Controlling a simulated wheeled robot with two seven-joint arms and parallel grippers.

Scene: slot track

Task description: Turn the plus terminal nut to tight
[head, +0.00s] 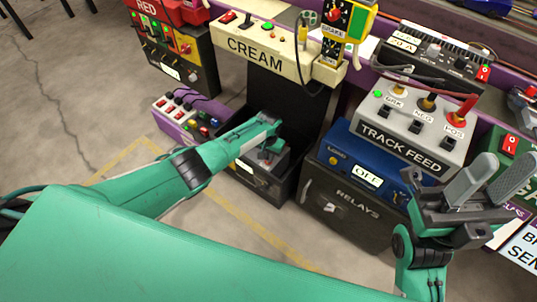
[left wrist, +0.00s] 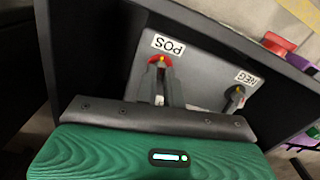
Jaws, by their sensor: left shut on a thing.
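The plus terminal nut (left wrist: 161,59) shows in the left wrist view as a small yellow tip above a red ring, under the POS label (left wrist: 168,44). My left gripper (left wrist: 163,85) is shut on it, and the fingers hide most of the nut. In the head view my left gripper (head: 269,152) reaches down to the dark battery box (head: 264,180) below the cream panel. The black NEG terminal (left wrist: 235,97) stands to the right of POS in the left wrist view. My right gripper (head: 492,188) is open and empty, its two grey fingers apart, at the right.
The TRACK FEED box (head: 412,135) sits on a blue box (head: 350,160) above the RELAYS case (head: 345,205). The CREAM panel (head: 268,45) overhangs the battery box. A purple switch box (head: 187,115) stands to its left.

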